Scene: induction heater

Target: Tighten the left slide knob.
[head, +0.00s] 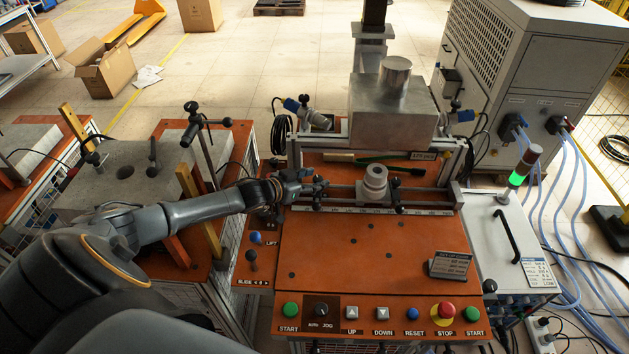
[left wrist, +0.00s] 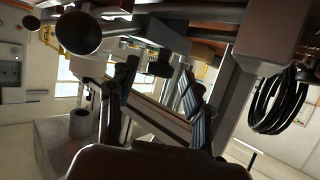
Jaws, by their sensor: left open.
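My left arm reaches in from the left in the head view. Its gripper (head: 308,187) is at the left part of the slide rail (head: 345,194), above the orange panel. It is open. The left slide knob is largely hidden by the gripper there. In the left wrist view the open fingers (left wrist: 158,92) point toward the rail hardware. A small dark knob (left wrist: 161,66) shows between or just beyond them; I cannot tell if they touch it. A larger black ball (left wrist: 79,32) is at the upper left. My right gripper is not in view.
A pale ringed cylinder (head: 375,182) stands on the rail, with black knobs (head: 397,208) to its right. A metal block (head: 392,108) stands behind. Buttons and a red stop button (head: 446,309) line the front edge. A small sign (head: 450,264) stands at right. The panel's middle is clear.

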